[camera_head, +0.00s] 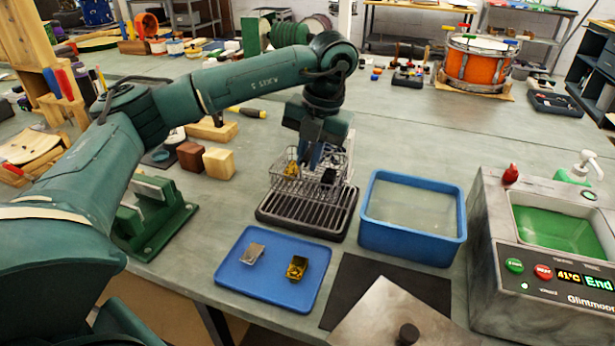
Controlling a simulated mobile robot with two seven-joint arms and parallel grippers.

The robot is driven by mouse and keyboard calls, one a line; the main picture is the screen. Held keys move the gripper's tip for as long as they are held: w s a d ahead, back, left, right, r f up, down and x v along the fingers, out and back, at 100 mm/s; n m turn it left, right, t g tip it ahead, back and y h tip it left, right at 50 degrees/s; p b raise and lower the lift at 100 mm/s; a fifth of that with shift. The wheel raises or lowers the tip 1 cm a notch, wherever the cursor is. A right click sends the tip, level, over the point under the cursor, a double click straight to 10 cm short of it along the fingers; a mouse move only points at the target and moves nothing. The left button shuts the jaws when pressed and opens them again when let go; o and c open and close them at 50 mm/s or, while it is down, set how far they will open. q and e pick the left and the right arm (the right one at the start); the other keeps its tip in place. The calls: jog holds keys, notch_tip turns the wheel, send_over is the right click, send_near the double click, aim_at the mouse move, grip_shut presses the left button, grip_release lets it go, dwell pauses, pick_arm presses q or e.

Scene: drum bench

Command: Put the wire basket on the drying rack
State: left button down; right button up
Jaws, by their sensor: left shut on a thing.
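My left gripper (313,158) reaches down at the wire basket (303,190) and is shut on it. The basket is grey mesh and holds a yellow piece (291,168) and a dark piece (329,176). It is upright over the black slatted drying rack (312,221). I cannot tell whether its bottom touches the slats or hangs just above them. The gripper and wrist hide part of the basket's far side. My right gripper is not in view.
A blue tub (412,247) of clear liquid stands right of the rack. A blue tray (234,286) with two small metal parts lies in front. A grey cleaning machine (487,236) is at the right, its display reading "End". Wooden blocks (219,163) and a green vise-like stand (160,225) are at left.

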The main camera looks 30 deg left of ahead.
aim_at(309, 174)
pick_arm(q)
jog(key=shift+f, duration=2.05)
jog(key=shift+f, duration=0.1)
jog(key=c, duration=1.4)
grip_release()
jog(key=shift+c, duration=0.2)
notch_tip(309, 174, up, 12)
jog(key=d+p, duration=0.1)
jog(key=d, duration=0.1)
jog(key=shift+w+d, duration=0.15)
jog(key=shift+w, duration=0.1)
